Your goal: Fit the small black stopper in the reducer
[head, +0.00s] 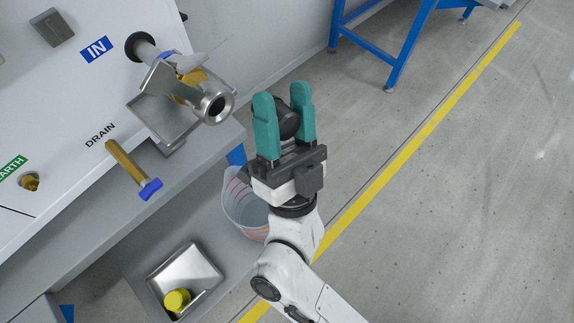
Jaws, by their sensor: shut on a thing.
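The reducer (213,107) is a metal pipe end with a round opening, on the inlet fitting at the upper middle-left of the head view. Its opening faces toward the lower right. My gripper (285,113) has teal fingers and is shut on the small black stopper (289,121). The stopper sits between the fingers and is partly hidden by them. The gripper is to the right of the reducer, apart from it in the picture.
A drain pipe with a blue-handled end (150,189) sticks out below the white panel (70,110). A clear jug (240,205) stands behind my arm. A metal tray (190,268) holds a yellow cap (177,300). A blue-legged table (400,50) stands at the back; the floor at right is clear.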

